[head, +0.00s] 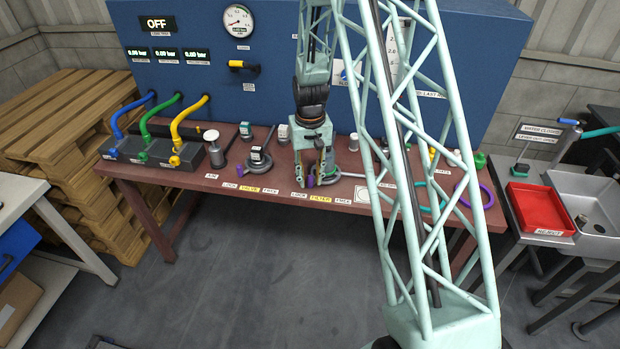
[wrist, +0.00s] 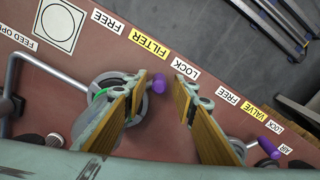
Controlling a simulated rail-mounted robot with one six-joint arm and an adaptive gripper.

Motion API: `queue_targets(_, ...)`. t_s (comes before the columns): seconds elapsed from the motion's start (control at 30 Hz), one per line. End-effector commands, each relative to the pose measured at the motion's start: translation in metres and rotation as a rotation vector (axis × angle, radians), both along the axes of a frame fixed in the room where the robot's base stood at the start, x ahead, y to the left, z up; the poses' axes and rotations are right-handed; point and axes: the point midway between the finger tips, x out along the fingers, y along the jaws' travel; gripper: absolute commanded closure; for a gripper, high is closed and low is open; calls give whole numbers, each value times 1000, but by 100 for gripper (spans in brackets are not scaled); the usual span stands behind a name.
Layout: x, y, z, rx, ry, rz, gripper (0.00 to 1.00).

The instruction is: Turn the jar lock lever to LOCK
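Two round holders with purple-knobbed levers sit on the red-brown bench, one by the LOCK / FILTER / FREE labels and one by LOCK / VALVE / FREE. No label reading "jar" is legible. The filter lever's purple knob (head: 311,181) also shows in the wrist view (wrist: 159,83), between my fingertips and closer to the left finger. It points near the gap between FILTER (wrist: 150,45) and LOCK (wrist: 187,67). My gripper (head: 320,174) is open over it, and shows in the wrist view (wrist: 161,80). The fingers partly hide the filter holder (wrist: 112,88). The valve lever's knob (wrist: 268,146) stands apart.
The blue panel (head: 280,70) rises behind the bench (head: 190,182). Blue, green and yellow hoses (head: 187,122) stand at left. A purple ring (head: 473,194) lies at right, near a red tray (head: 541,208) and a sink.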

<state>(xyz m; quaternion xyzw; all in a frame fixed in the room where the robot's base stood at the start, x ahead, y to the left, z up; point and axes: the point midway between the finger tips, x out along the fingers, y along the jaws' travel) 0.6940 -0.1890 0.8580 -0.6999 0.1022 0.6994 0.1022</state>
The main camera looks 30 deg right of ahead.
Motion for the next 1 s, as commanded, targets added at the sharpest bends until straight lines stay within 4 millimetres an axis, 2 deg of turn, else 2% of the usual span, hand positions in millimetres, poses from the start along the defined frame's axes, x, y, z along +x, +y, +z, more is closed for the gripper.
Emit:
queue_targets(0.23,0,0,2,0,0,0,74)
queue_targets(0.47,0,0,14,0,-1,0,74)
queue_targets(1.0,1,0,74,-1,-2,0,74)
